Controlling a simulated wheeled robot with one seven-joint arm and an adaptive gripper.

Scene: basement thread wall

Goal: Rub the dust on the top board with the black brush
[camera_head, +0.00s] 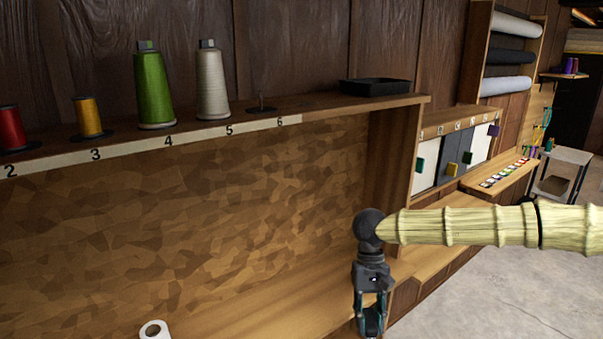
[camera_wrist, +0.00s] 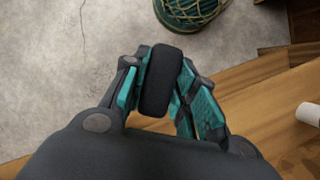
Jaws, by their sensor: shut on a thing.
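My gripper (camera_head: 371,318) hangs pointing down in front of the wooden rack in the head view, below the level of the top board. In the wrist view its teal fingers are closed on the black brush (camera_wrist: 158,82), a dark rounded block. The brush cannot be made out in the head view. The top board (camera_head: 318,104) is the long wooden shelf running across the head view, with a pale numbered strip along its front edge. I cannot make out dust on it. The gripper and brush are apart from this board.
On the top board stand red (camera_head: 11,127), orange (camera_head: 88,117), green (camera_head: 153,88) and white (camera_head: 212,82) spools, a bare peg (camera_head: 262,106) and a black tray (camera_head: 375,87). A white roll (camera_head: 155,331) is on the lower board. Grey floor (camera_head: 500,300) lies right.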

